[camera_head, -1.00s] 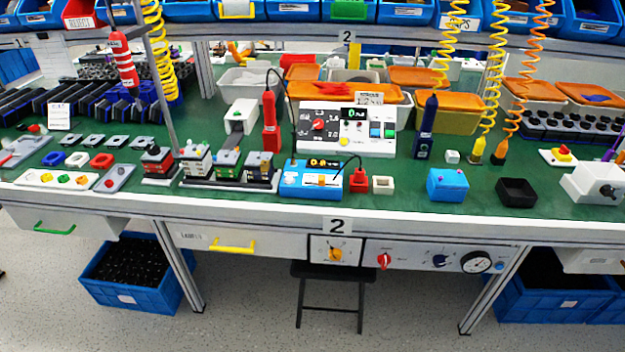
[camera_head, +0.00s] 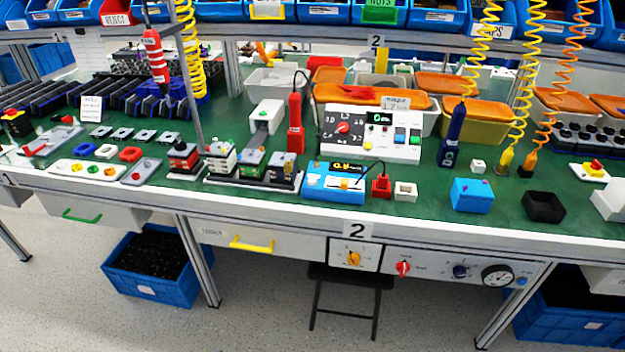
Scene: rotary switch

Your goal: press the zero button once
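A white control panel (camera_head: 385,150) stands on the green bench top, right of centre. It has a red rotary knob (camera_head: 344,128) on its left and a dark display (camera_head: 379,117) at the top. A small yellow button (camera_head: 367,146) sits low in its middle, with a blue button (camera_head: 399,134) and a green button (camera_head: 414,137) on its right. The labels are too small to tell which button is zero. A blue meter box (camera_head: 334,182) with a small lit display stands in front of it. Neither of my grippers is in view.
A red handheld tool (camera_head: 295,124) stands left of the panel, a dark blue one (camera_head: 453,134) right of it. A red block (camera_head: 381,187) and a white block (camera_head: 405,191) sit in front. Coiled hoses hang at right.

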